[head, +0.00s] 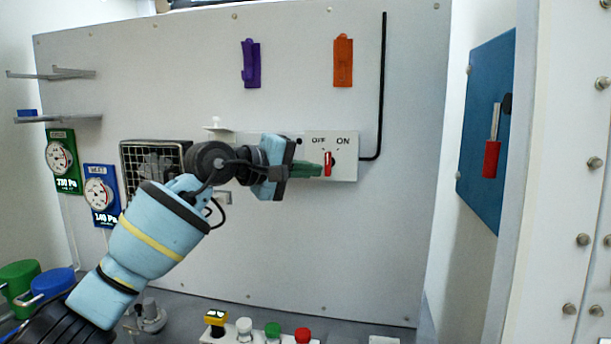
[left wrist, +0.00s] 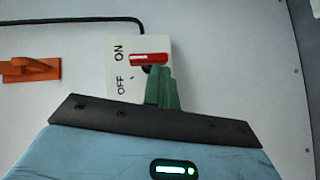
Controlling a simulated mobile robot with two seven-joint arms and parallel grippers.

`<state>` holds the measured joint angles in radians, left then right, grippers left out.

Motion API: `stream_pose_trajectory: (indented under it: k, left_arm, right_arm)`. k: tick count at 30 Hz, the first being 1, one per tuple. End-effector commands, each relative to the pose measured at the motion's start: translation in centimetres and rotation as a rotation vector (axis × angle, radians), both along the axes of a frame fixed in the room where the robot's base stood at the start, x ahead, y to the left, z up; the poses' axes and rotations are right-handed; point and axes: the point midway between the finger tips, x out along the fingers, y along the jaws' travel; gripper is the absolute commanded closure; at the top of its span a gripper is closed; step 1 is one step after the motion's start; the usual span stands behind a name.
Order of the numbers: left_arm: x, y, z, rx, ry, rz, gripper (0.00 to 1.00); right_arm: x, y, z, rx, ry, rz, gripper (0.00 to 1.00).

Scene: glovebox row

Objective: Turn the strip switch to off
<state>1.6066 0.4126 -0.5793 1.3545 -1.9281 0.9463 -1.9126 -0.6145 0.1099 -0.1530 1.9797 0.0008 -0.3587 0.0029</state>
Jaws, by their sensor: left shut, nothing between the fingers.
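The strip switch is a red handle (head: 328,162) on a white plate (head: 346,170) marked OFF at upper left and ON at upper right. In the head view the handle stands about upright between the two marks. In the left wrist view the red handle (left wrist: 149,59) lies level, on the ON side of the OFF mark. My left gripper (head: 320,170) is shut and empty. Its green fingers (left wrist: 161,72) are at the handle's OFF side and look very close to it; whether they touch I cannot tell. My right gripper is not in view.
A black rod (head: 382,85) bends in to the plate's right edge. A purple holder (head: 251,64) and an orange holder (head: 343,61) hang above. A mesh-covered grille (head: 135,160) and gauges (head: 62,160) are at left. A blue panel (head: 480,130) is at right.

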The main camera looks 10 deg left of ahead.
Motion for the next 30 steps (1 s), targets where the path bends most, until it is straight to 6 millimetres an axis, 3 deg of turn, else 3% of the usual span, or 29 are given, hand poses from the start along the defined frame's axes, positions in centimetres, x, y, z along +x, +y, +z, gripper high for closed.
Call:
stream_pose_trajectory:
  k: [15,30]
  left_arm:
    - [0.1,-0.8,-0.9,-0.213,-0.001,-0.012,1.00]
    - [0.0,-0.8,-0.6,-0.262,-0.007,-0.010,1.00]
  right_arm:
    - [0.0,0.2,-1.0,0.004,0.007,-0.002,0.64]
    - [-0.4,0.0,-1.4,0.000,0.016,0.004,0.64]
